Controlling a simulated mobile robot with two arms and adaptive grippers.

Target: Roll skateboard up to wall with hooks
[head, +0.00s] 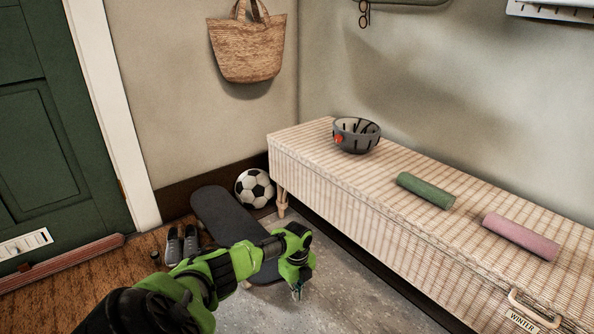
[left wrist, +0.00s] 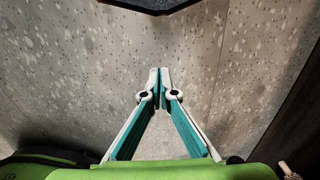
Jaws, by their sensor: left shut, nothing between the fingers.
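The skateboard (head: 222,212) is dark and lies on the floor, its far end near the wall's dark baseboard and a soccer ball. My left arm covers part of its middle. My left gripper (head: 298,292) is just beyond the board's near end, pointing down at the floor. In the left wrist view the gripper (left wrist: 160,72) is shut and empty over speckled floor, with the dark board edge (left wrist: 150,6) at the top, apart from the fingertips. A woven bag (head: 246,50) hangs on the far wall (head: 170,100); its hook is not visible. My right gripper is not in view.
The soccer ball (head: 254,188) sits between the board and a long wicker bench (head: 300,160). Grey shoes (head: 182,245) stand left of the board by a green door (head: 40,120). Grey floor is free at the front.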

